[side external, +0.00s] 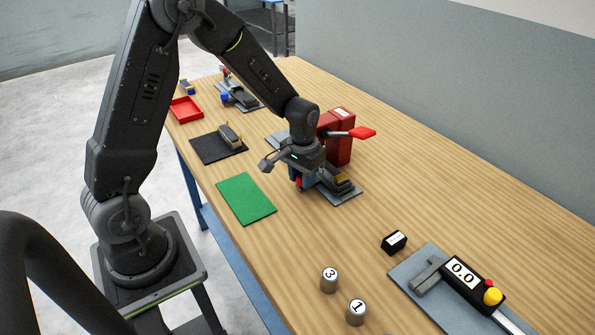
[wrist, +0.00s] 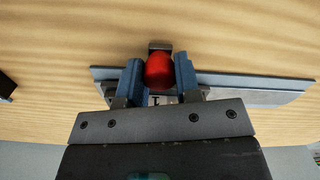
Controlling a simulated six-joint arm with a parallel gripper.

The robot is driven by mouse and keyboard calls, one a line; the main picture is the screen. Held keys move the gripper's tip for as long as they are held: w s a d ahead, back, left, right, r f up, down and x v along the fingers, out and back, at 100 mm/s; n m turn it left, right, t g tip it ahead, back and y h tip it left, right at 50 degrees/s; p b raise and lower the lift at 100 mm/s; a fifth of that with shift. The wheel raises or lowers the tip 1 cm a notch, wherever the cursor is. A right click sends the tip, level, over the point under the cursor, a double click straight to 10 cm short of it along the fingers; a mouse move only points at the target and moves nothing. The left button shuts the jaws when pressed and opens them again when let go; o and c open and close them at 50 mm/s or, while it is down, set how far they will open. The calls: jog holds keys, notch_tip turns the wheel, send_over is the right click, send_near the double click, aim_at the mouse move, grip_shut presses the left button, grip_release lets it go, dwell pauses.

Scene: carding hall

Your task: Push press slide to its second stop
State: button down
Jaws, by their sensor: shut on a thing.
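The slide's red knob (wrist: 158,72) sits between the two blue fingers of my gripper (wrist: 157,82) in the wrist view. The fingers are shut on it from both sides. A grey rail or plate (wrist: 255,85) runs past behind the fingers, with a dark block just beyond the knob. In the side view my gripper (side external: 299,181) is low over the grey base (side external: 343,193), beside the red press body (side external: 342,146) with its red handle (side external: 362,133). My wrist hides part of the press and much of the slide; I cannot tell which stop it is at.
A green mat (side external: 245,199) and a black mat (side external: 212,153) lie left of the press; a red tray (side external: 186,108) is farther back. Numbered weights (side external: 330,279), a small black box (side external: 394,242) and a unit reading 0.0 (side external: 463,272) stand in front. The table right of the press is clear.

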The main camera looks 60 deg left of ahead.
jog(key=shift+d, duration=0.3)
jog(key=c, duration=0.8)
grip_release()
jog(key=shift+a, duration=0.1)
notch_tip(320, 180, up, 14)
jog(key=shift+f, duration=0.1)
jog(key=s+d+r+m+t, duration=0.1)
jog(key=s+d+r+t, duration=0.1)
jog(key=s, duration=0.4)
jog(key=s+d+r+m+t, duration=0.1)
jog(key=s+d+r, duration=0.2)
jog(key=s, duration=0.3)
jog(key=s+d+r+m+t, duration=0.1)
jog(key=s+d+r+t, duration=0.1)
jog(key=s, duration=0.4)
jog(key=shift+s+d+r+t, duration=0.15)
jog(key=shift+d+t, duration=0.1)
jog(key=shift+t, duration=0.05)
